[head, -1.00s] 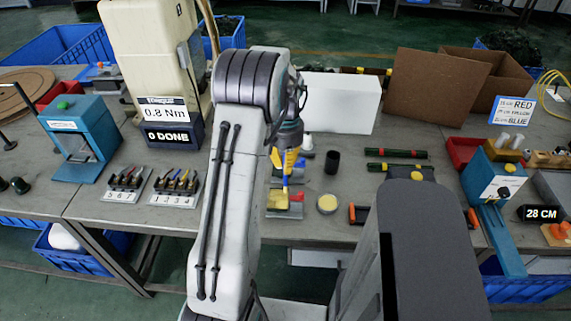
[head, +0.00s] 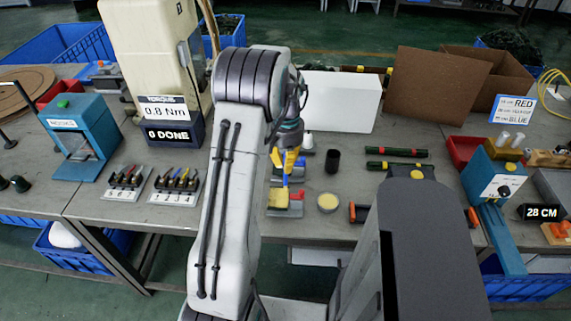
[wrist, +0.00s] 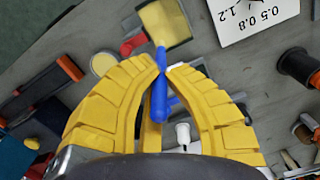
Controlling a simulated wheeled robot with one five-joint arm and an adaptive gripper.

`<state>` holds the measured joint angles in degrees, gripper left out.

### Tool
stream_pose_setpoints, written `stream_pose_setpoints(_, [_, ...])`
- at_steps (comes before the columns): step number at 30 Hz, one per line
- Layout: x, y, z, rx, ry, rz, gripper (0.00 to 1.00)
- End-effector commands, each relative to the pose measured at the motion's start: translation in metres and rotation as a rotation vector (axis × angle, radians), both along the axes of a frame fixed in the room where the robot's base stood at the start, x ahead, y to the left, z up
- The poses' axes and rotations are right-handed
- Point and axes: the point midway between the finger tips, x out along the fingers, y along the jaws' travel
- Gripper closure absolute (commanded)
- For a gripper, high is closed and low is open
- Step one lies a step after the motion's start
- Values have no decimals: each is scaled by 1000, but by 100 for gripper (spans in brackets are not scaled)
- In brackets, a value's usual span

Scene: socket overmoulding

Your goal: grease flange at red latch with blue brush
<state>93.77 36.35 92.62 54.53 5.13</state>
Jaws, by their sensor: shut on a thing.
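My gripper (wrist: 160,72) has yellow fingers shut on the blue brush (wrist: 158,95) by its handle. The blue brush also shows below my gripper in the head view (head: 285,180). In the wrist view the far end of the brush overlaps a yellow block-like piece (wrist: 172,22); I cannot tell whether they touch. A red part (wrist: 132,45) lies beside that piece; in the head view the red latch-like part (head: 297,195) is at its right. A round tin with a pale yellow top (head: 327,203) stands to the right; it also shows in the wrist view (wrist: 103,63).
A black cylinder (head: 332,161) and a white box (head: 342,101) stand behind. An orange-ended tool (head: 358,213) lies right of the tin. Two racks of small pieces (head: 176,185) lie to the left. A white printed card (wrist: 252,18) is near the yellow piece.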

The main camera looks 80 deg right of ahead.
Motion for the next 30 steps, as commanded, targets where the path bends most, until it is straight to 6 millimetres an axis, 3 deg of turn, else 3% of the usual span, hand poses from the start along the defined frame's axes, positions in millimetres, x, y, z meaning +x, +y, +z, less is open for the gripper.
stream_pose_setpoints(8, [0,-2,-1,-2,0,0,100])
stream_pose_setpoints(22, [-1,14,0,-1,0,0,100])
stream_pose_setpoints(30, [-1,10,2,-1,0,0,100])
